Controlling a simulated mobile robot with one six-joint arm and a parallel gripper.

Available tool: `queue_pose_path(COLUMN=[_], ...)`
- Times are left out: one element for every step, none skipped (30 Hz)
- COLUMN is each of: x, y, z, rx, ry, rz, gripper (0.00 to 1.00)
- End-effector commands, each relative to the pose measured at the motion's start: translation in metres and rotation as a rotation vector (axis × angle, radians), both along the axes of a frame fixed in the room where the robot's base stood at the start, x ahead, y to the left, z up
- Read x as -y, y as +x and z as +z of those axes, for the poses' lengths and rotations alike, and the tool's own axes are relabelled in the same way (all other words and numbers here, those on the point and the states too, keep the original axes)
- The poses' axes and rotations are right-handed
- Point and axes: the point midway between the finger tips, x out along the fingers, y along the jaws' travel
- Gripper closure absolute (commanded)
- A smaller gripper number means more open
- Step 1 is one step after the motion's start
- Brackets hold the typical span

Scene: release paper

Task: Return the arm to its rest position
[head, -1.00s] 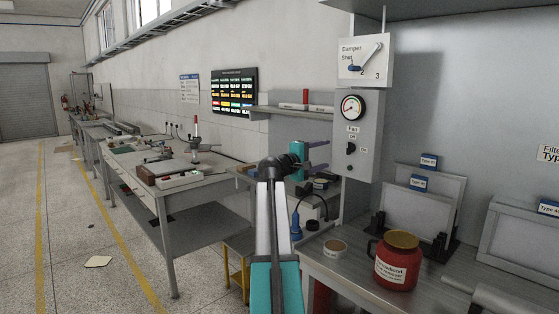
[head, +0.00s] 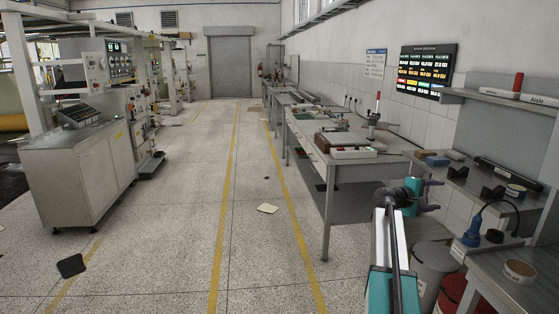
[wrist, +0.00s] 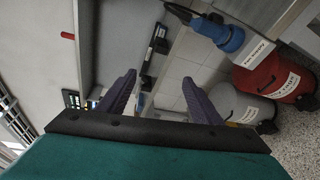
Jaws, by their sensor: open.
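My gripper (head: 436,195) is at the lower right of the head view, with its two purple fingers pointing right. The fingers are apart and nothing is between them. My teal and white arm (head: 384,245) rises from the bottom edge, bent at a dark joint just before the gripper. In the wrist view my gripper (wrist: 160,78) shows both fingers spread and empty, with a wall and bench items beyond them.
A bench (head: 470,185) with small items stands behind my gripper. A blue connector (head: 472,236) and a round tub (head: 519,271) are at the right. A grey bin (head: 432,262) and a red bin (head: 462,298) stand below. The aisle floor (head: 255,250) is mostly open, with flat scraps.

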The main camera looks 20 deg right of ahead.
Motion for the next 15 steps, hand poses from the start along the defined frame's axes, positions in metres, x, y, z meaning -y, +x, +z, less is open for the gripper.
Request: queue_pose_path(x=[-0.014, -0.022, -0.031, -0.039, -0.047, -0.057, -0.065, -0.073, -0.085, -0.093, -0.101, -0.113, -0.122, -0.131, -0.143], y=[0.012, 0.019, 0.026, 0.032, 0.037, 0.044, 0.049, 0.053, 0.059, 0.062, 0.066, 0.07, 0.073, 0.075, 0.078], z=[-0.023, -0.034, -0.05, -0.061, -0.073, -0.089, -0.1, -0.113, -0.128, -0.14, -0.152, -0.168, -0.18, -0.191, -0.207], rx=[-0.014, -0.019, -0.028, -0.034, -0.039, -0.047, -0.054, -0.06, -0.066, -0.072, -0.077, -0.085, -0.089, -0.094, -0.102], ry=[0.022, 0.033, 0.05, 0.063, 0.077, 0.093, 0.106, 0.12, 0.138, 0.152, 0.166, 0.186, 0.2, 0.213, 0.234], rz=[0.022, 0.032, 0.046, 0.057, 0.066, 0.079, 0.089, 0.098, 0.111, 0.12, 0.127, 0.139, 0.147, 0.154, 0.165], gripper=[0.41, 0.41, 0.41, 0.41, 0.41, 0.41, 0.41, 0.41, 0.41, 0.41, 0.41, 0.41, 0.41, 0.41, 0.41])
